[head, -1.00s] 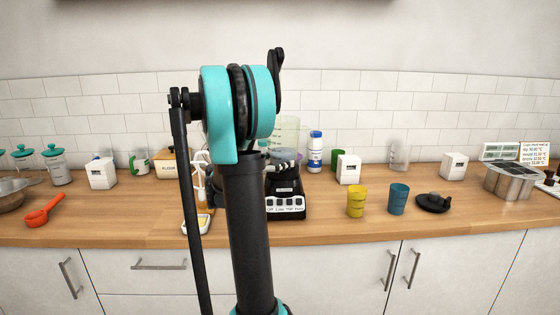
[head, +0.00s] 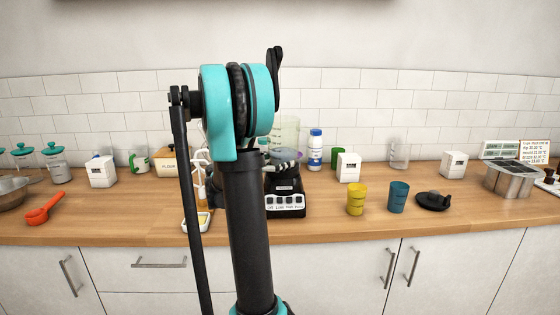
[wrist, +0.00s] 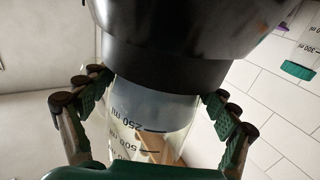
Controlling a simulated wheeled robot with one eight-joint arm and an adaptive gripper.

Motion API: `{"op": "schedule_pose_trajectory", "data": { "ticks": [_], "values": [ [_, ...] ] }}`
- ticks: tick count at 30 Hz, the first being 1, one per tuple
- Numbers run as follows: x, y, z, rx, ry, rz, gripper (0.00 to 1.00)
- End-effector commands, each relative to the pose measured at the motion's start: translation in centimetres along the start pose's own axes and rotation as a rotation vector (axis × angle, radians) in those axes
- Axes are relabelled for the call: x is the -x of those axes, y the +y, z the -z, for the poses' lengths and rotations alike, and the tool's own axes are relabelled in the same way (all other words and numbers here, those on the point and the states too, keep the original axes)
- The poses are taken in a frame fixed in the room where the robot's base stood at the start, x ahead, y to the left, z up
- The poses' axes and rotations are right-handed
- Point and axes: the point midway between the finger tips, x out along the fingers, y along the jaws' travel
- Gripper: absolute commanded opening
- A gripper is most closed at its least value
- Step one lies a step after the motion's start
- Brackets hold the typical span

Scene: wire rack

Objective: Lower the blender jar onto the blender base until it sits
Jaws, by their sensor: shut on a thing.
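The clear blender jar (head: 290,132) stands upright over the blender base (head: 285,202) in the head view, partly hidden behind my arm. The base is black with a row of white buttons in front. My gripper (head: 284,156) is low on the jar, just above the base's body. In the upside-down wrist view, my gripper (wrist: 157,90) has a finger on each side of the jar (wrist: 145,125), whose printed scale shows. It is shut on the jar. A wide black part (wrist: 165,50) meets the jar's lower end; I cannot tell whether the jar is fully seated.
A white bottle with a blue label (head: 315,150) and a white box (head: 348,167) stand right of the base. A yellow cup (head: 356,199), a blue cup (head: 398,197) and a black lid (head: 433,201) are farther right. The front counter (head: 330,227) is clear.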

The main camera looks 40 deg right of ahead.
Motion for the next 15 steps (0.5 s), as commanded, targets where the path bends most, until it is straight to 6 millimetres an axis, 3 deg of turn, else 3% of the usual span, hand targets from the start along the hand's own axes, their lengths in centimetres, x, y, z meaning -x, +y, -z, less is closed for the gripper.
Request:
{"op": "schedule_pose_trajectory", "data": {
  "ticks": [6,7,9,15],
  "values": [
    [-0.01,-0.02,0.10,0.001,0.003,0.000,0.28],
    [-0.01,-0.02,0.10,0.001,0.003,0.000,0.91],
    [-0.01,-0.02,0.08,0.001,0.002,0.000,1.00],
    [0.00,-0.02,0.05,0.000,0.001,0.000,1.00]
  ]
}}
